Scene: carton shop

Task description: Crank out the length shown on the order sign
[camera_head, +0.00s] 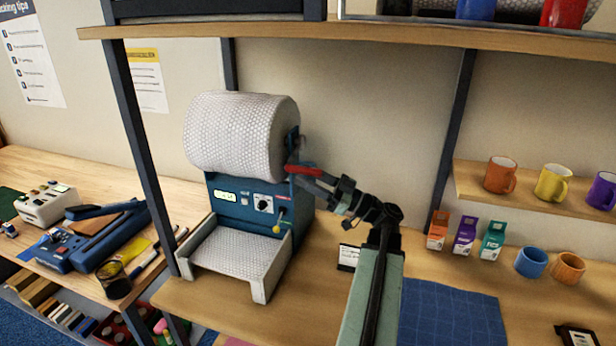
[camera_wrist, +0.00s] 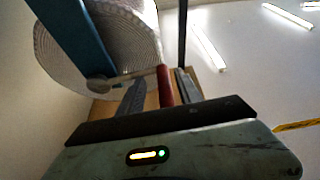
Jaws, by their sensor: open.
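My gripper (camera_head: 312,177) is at the crank. In the wrist view its open fingers (camera_wrist: 160,80) stand either side of the red handle, with gaps visible. A small black-framed card (camera_head: 348,257) stands on the bench, perhaps the order sign; its text is unreadable.
A white tray (camera_head: 287,268) projects from the dispenser's front. Small cartons (camera_head: 464,238) and mugs (camera_head: 531,262) stand at right, and a blue mat (camera_head: 450,318) lies in front. A shelf (camera_head: 400,36) runs above; a dark post (camera_head: 140,140) stands left.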

